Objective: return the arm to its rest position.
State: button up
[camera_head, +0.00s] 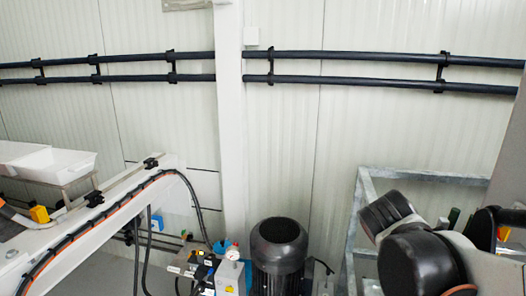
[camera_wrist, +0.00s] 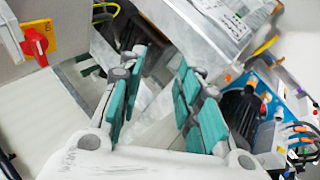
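My gripper (camera_wrist: 158,105) shows in the wrist view, with its two teal-padded fingers spread apart and nothing between them. It is open and empty. My arm (camera_head: 420,245) shows at the lower right of the head view as dark rounded joints and light links. The gripper itself is not visible in the head view.
A black motor (camera_head: 279,255) stands at the bottom centre beside a gauge and valve block (camera_head: 228,270). A grey metal frame (camera_head: 352,225) is close to my arm. A white beam with cables (camera_head: 100,220) runs at the left. A red switch (camera_wrist: 38,43) shows in the wrist view.

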jog(key=s+a+f+m+t+y, duration=0.1)
jog(key=s+a+t+y, duration=0.3)
jog(key=a, duration=0.8)
jog(key=s+y, duration=0.2)
jog(key=s, duration=0.1)
jog(key=shift+a+f+y, duration=0.35)
jog(key=shift+f+y, duration=0.05)
